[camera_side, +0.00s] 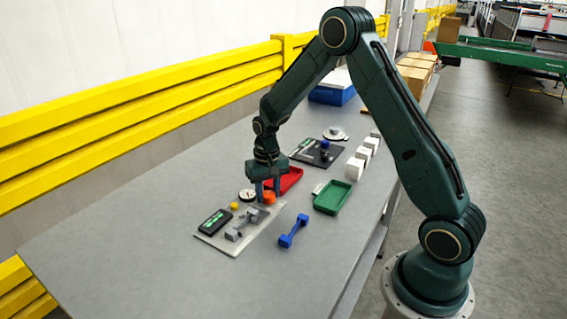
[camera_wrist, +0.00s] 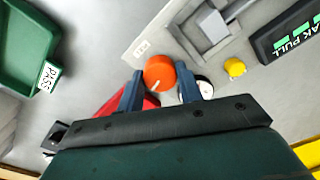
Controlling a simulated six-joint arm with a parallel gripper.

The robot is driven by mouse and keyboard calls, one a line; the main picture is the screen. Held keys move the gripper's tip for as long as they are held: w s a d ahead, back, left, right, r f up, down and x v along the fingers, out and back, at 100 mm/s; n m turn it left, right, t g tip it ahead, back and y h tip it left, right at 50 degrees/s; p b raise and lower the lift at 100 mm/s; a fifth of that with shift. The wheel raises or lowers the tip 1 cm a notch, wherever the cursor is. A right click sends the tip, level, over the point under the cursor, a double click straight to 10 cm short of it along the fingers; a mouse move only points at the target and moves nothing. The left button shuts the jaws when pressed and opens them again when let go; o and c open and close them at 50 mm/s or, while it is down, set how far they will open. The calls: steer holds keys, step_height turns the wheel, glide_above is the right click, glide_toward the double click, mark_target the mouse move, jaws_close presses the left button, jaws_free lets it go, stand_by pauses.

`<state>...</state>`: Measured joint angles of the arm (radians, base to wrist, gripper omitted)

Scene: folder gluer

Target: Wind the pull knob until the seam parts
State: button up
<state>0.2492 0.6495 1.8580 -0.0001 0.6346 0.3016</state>
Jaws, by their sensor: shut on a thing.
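The orange pull knob (camera_side: 268,197) stands at the right end of a light grey tester plate (camera_side: 226,243). A black readout (camera_side: 214,222) with green lettering lies at the plate's left, and reads "AK PULL" in part in the wrist view (camera_wrist: 295,35).
A yellow button (camera_side: 234,206) and white dial (camera_side: 247,195) are beside the knob. A blue dumbbell-shaped piece (camera_side: 293,231) lies in front. A red tray (camera_side: 291,178), a green tray (camera_side: 332,197) marked PASS and white blocks (camera_side: 355,168) stand behind. The table's near left is clear.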

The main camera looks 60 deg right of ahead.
mark_target(268, 194)
steer(key=m, duration=1.1)
steer(key=shift+m, duration=1.7)
steer(key=shift+r, duration=0.1)
steer(key=o, duration=1)
step_height(268, 194, up, 14)
